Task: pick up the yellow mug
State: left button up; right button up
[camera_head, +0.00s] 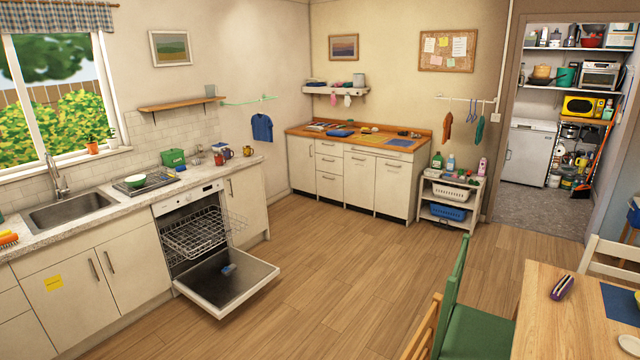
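A small yellow-orange mug (247,151) stands on the right end of the speckled counter (215,172), beyond the open dishwasher. A red mug (219,159) stands to its left on the same counter, with another small item close behind it that is too small to make out. Neither of my grippers shows in the head view, so I cannot see what they hold. I see no arm of mine either.
The dishwasher door (228,285) is folded down over the floor, with its rack (195,235) pulled out. A green chair (470,325) and a wooden table (560,315) stand at the front right. The wooden floor (335,265) between is clear.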

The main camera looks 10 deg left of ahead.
aim_at(247, 149)
jog(key=i+j+u, duration=0.4)
jog(key=i+j, duration=0.25)
jog(key=i+j+u, duration=0.4)
jog(key=i+j, duration=0.2)
jog(key=i, duration=0.15)
jog(key=i+l+z, duration=0.1)
jog(key=i+z, duration=0.3)
jog(key=i, duration=0.15)
jog(key=i+j+z, duration=0.1)
jog(key=i+z, duration=0.3)
jog(key=i, duration=0.2)
jog(key=i+j+z, duration=0.35)
jog(key=i, duration=0.2)
jog(key=i+z, duration=0.45)
jog(key=i, duration=1.75)
